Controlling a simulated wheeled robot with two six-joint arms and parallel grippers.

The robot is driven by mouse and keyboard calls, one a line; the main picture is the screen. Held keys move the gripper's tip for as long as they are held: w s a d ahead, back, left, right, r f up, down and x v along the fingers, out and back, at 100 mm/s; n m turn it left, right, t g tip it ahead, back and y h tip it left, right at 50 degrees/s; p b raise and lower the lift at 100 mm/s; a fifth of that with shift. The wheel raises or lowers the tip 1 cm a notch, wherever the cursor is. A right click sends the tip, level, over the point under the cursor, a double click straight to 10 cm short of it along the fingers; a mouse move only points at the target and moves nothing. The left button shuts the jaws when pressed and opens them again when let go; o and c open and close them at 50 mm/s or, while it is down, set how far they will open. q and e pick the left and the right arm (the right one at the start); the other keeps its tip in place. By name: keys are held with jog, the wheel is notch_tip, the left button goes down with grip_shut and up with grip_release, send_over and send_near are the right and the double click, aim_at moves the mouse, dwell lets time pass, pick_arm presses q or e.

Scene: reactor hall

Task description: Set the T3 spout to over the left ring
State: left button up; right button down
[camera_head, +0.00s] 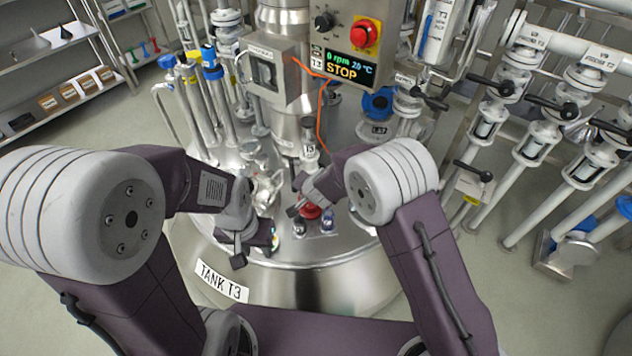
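Tank T3 (222,281) is a round steel vessel in the middle, with a crowded lid. A small upright fitting tagged T3 (309,152) stands on the lid below the control box. Shiny metal pipework (264,190) lies left of it; I cannot tell which part is the spout. A red round part (311,211) and a small blue-topped part (328,220) sit near the lid's front. I cannot make out the left ring. My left gripper (256,250) is open at the lid's front left edge. My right gripper (296,196) looks open, beside the red part.
A control box (350,45) reading STOP, with a red button (365,33), stands above the lid. An orange cable (322,110) hangs from it. Valved pipes (484,128) crowd the right. Shelves (50,112) stand at the far left. Floor is clear at left.

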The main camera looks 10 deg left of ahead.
pick_arm(q)
jog(key=shift+r+p, duration=0.55)
jog(key=shift+r, duration=0.4)
pick_arm(e)
jog(key=shift+a, duration=0.6)
jog(key=shift+f, duration=0.1)
